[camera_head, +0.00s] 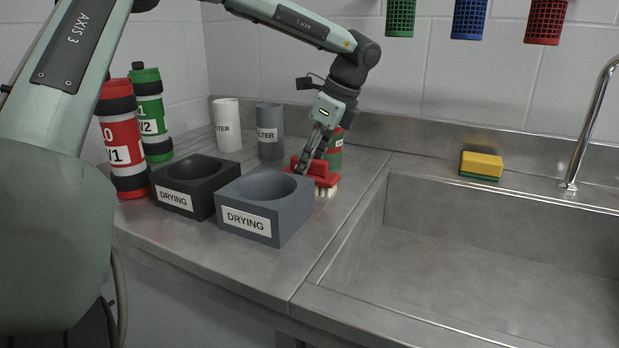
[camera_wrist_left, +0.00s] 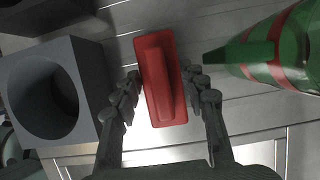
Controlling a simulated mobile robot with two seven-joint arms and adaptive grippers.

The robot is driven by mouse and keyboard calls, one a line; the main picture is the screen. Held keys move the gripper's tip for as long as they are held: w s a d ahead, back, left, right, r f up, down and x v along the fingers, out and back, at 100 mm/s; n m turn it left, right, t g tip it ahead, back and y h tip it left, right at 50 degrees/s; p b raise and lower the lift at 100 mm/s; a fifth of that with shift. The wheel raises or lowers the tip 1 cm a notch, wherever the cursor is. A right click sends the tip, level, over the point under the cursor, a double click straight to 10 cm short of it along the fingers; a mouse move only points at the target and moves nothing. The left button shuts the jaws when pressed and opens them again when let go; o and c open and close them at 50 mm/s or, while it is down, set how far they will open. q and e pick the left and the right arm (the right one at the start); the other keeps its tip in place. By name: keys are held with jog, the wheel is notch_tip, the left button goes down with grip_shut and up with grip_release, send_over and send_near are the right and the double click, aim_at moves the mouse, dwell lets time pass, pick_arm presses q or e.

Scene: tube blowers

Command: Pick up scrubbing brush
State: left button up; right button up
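The red scrubbing brush (camera_head: 322,173) with pale bristles stands on the metal counter, just behind and right of the grey DRYING block. In the left wrist view the brush (camera_wrist_left: 160,80) shows from above with its raised handle. My left gripper (camera_head: 308,168) reaches down at the brush. In the left wrist view the fingers of my left gripper (camera_wrist_left: 161,84) are apart, one on each side of the brush; I cannot tell whether they touch it. The block hides part of the brush in the head view. My right gripper is not in view.
The grey DRYING block (camera_head: 292,211) and the dark DRYING block (camera_head: 184,201) stand in front. A green and red bottle (camera_wrist_left: 270,55) is close to the brush. A sink (camera_head: 470,260) lies to the right, with a yellow sponge (camera_head: 481,166) behind it. Filter cylinders (camera_head: 270,132) stand behind.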

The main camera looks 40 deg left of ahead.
pick_arm(q)
jog(key=c, duration=0.5)
jog(key=shift+r, duration=0.15)
